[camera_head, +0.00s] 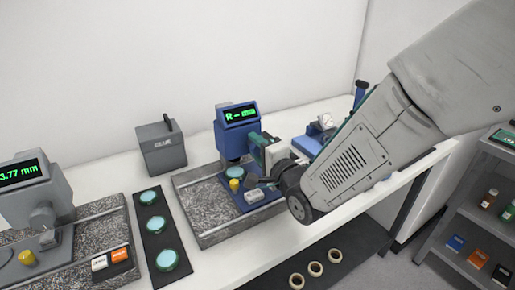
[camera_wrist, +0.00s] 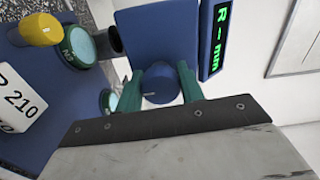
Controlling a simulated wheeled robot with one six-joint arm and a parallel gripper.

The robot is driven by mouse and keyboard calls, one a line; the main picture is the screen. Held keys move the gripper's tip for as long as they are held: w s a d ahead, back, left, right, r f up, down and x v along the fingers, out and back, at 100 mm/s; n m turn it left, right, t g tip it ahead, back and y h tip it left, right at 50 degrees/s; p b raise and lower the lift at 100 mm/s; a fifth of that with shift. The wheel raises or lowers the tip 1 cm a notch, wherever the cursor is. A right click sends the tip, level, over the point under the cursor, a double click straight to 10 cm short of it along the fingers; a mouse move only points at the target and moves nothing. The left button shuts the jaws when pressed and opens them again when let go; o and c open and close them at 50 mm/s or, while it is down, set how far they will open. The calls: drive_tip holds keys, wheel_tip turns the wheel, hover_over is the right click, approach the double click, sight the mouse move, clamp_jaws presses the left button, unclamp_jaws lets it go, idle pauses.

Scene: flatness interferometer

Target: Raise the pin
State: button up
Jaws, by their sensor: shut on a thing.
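My gripper (camera_wrist: 160,88) has its two green fingers on either side of a round blue knob (camera_wrist: 161,92) on the blue gauge head (camera_wrist: 158,35), and is shut on it. I take this knob to be the pin's grip. In the head view my gripper (camera_head: 264,148) is at the right side of the blue gauge (camera_head: 229,143), and the knob is hidden there. A dark cylindrical spindle (camera_wrist: 108,42) stands beside a green-rimmed disc (camera_wrist: 82,44). The gauge display (camera_head: 240,114) shows "R" and a dash with a "mm" unit.
A grey gauge (camera_head: 35,195) stands at left, with green discs (camera_head: 152,197) on a dark mat between. A grey box (camera_head: 162,150) is behind. A shelf (camera_head: 470,225) stands at right.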

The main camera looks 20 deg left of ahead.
drive_tip(key=shift+m, duration=0.5)
drive_tip(key=o, duration=1)
drive_tip(key=v, duration=0.8)
